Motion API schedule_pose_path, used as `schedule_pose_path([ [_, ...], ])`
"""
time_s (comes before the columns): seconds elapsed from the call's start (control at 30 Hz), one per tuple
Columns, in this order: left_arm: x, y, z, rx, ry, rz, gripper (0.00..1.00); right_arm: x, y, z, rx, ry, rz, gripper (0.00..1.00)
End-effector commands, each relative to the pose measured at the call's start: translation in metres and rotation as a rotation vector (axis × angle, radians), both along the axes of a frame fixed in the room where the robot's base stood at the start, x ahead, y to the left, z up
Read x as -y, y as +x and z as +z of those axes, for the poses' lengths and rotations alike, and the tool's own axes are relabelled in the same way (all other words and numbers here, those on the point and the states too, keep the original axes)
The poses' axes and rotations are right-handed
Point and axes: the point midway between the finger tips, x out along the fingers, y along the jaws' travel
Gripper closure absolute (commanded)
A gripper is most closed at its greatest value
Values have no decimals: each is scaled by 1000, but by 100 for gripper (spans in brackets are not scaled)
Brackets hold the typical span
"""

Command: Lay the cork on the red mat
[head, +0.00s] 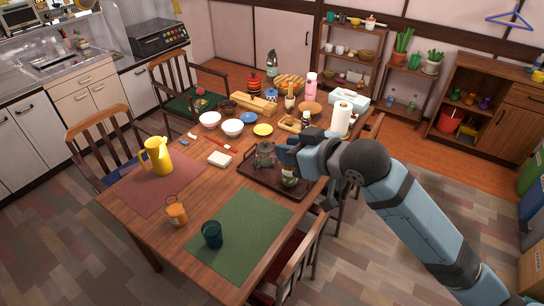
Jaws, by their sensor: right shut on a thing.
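The red mat (145,193) lies flat at the left front of the wooden table, with a yellow pitcher (158,158) standing at its back edge. My right gripper (284,155) is over the dark tray (255,183), right of the red mat. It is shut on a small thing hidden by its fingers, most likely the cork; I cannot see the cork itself. A small green bottle (289,179) stands on the tray just below the gripper, its top hidden. A glass jar (265,156) stands just left of the gripper. My left gripper is not in view.
An amber mug (176,214) stands near the red mat's front edge. A teal cup (212,235) stands on the green mat (245,232). A white dish (219,159) and several bowls lie behind. The front part of the red mat is clear.

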Motion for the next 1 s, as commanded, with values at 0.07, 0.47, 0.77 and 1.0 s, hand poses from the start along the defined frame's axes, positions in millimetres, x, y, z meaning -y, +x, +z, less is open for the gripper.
schedule_pose_path([
  [0.07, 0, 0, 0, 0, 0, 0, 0, 11, -11, 18, 5, 5, -82, 97],
  [0.47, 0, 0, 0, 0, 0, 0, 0, 47, -36, 61, 0, 3, -335, 97],
  [0.77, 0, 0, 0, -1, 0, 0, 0, 11, -8, 63, -3, 5, -446, 96],
  [1.0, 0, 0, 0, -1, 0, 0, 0, -37, 31, 63, -3, 4, -597, 96],
])
